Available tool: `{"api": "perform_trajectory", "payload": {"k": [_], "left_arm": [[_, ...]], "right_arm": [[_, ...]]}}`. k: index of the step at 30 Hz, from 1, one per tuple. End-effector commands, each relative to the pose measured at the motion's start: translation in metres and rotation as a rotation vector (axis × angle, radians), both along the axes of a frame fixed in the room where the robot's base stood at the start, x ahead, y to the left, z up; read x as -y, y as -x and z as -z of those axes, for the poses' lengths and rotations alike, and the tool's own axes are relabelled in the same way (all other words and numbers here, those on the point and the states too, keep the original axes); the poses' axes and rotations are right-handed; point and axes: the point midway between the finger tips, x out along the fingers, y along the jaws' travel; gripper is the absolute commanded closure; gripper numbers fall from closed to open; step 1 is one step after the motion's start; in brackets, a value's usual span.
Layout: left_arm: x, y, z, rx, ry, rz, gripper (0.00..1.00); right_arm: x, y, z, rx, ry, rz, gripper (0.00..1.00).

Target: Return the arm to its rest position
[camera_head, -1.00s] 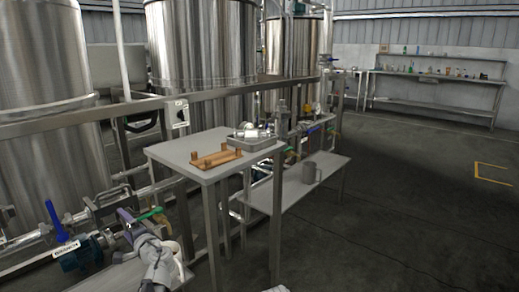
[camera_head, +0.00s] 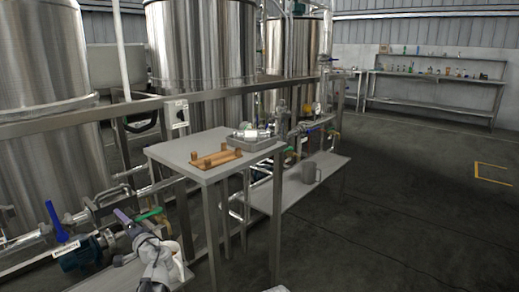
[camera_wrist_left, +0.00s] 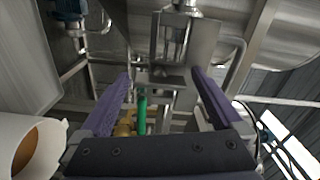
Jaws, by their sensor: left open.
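My left gripper (camera_head: 124,218) is low at the lower left of the head view, close to the pipework beside the small table. In the left wrist view its two purple fingers (camera_wrist_left: 162,76) stand wide apart, with nothing gripped. A green valve handle (camera_wrist_left: 141,112) shows between the fingers there, beyond them; I cannot tell the exact gap. The same green handle (camera_head: 149,214) shows just right of the gripper in the head view. My right gripper is not in view.
A blue-handled valve (camera_head: 62,230) is left of the gripper. A small table (camera_head: 185,148) carries a wooden rack (camera_head: 216,160) and a metal tray (camera_head: 262,145). A grey mug (camera_head: 309,173) stands on a lower shelf. A white roll (camera_wrist_left: 25,140) is beside the gripper. Floor at right is clear.

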Motion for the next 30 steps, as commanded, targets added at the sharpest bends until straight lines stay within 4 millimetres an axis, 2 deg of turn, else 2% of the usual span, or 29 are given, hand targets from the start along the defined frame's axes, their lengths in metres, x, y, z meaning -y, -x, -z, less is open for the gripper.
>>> {"api": "perform_trajectory", "payload": {"k": [15,21,30], "left_arm": [[0.0005,-0.0001,0.0008,0.392,0.334,0.0,0.0],[0.0006,-0.0001,0.0009,0.481,0.411,0.0,0.0],[0.0009,-0.0005,0.0007,0.519,0.443,0.001,0.0]], "right_arm": [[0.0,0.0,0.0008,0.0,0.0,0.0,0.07],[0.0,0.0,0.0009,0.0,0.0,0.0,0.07],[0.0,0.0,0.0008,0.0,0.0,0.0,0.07]]}}
